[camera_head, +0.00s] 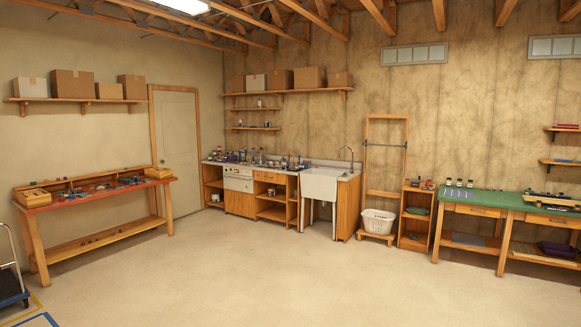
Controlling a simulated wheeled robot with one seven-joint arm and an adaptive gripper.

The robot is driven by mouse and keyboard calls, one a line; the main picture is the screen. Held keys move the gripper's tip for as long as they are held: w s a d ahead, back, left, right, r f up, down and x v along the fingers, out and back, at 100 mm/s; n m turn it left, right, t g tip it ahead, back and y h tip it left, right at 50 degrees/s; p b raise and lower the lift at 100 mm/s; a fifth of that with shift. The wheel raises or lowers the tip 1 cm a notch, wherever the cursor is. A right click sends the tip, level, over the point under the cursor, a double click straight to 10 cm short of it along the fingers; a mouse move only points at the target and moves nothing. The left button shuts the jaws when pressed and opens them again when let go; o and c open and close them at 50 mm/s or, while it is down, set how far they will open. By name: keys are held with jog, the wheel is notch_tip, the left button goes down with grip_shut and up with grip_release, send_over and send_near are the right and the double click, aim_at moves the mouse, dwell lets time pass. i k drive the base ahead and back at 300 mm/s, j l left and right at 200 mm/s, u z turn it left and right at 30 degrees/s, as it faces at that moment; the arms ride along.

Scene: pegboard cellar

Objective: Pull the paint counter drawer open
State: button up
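A long counter with a pale top (291,171) stands against the back wall, with bottles and small items along it. A wooden drawer front (269,178) sits just under its top, right of a white panelled unit (238,180); it looks shut. Open shelves (272,208) are below this drawer. A green-topped bench (500,201) at the right also has wooden drawer fronts (477,211), which look shut. No label shows which is the paint counter. My gripper is not in view, and both furniture pieces are across the room.
A wide stretch of pale floor (250,265) is clear. A white sink (319,184) joins the counter's right end; a white basket (378,221) stands beyond it. A red-topped bench (95,194) is at the left, with a trolley (12,285) at the left edge.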

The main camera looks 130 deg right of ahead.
aim_at(263, 176)
jog(key=l+z, duration=0.2)
jog(key=z, duration=0.2)
jog(key=k+l+z, duration=0.1)
jog(key=l+z, duration=0.15)
jog(key=z, duration=0.15)
jog(key=l+z, duration=0.25)
jog(key=z, duration=0.2)
jog(key=l+z, duration=0.25)
jog(key=z, duration=0.15)
jog(key=i+l+z, duration=0.1)
jog(key=z, duration=0.3)
jog(key=i+l+z, duration=0.3)
jog(key=l+z, duration=0.15)
jog(key=i+l+z, duration=1.05)
jog(key=i+z, duration=0.4)
jog(key=i, duration=5.1)
jog(key=i+j+z, duration=0.1)
jog(key=i+z, duration=0.3)
jog(key=i, duration=0.3)
jog(key=i+j+z, duration=0.35)
jog(key=i, duration=0.35)
jog(key=i+j+z, duration=0.4)
jog(key=i+j, duration=0.15)
jog(key=i+j+z, duration=0.4)
jog(key=i+j, duration=0.25)
